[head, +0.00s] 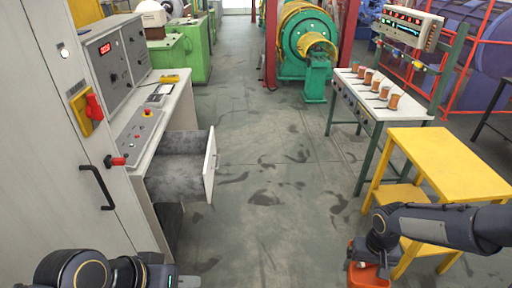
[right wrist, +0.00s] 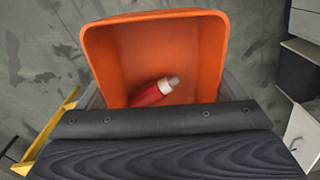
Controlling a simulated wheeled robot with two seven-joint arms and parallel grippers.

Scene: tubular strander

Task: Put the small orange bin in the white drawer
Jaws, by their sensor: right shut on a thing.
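The small orange bin (head: 369,275) is at the bottom of the head view, right of the middle, partly cut off by the frame edge. In the right wrist view the bin (right wrist: 215,50) opens toward the camera, and a red item with a pale cap (right wrist: 155,92) lies inside. My right gripper (right wrist: 158,112) is shut on the bin's near side, above the floor. The white drawer (head: 211,165) is pulled out of the grey-white console, and its visible grey inside looks empty. My left gripper (head: 150,268) is at the lower left, mostly cut off; its fingers are unclear.
A yellow step table (head: 450,160) stands beside my right arm. A white bench (head: 352,88) with several copper-coloured spools is behind it. A tall cabinet (head: 45,170) with a black handle stands left of the drawer. The floor (head: 265,190) between drawer and tables is clear.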

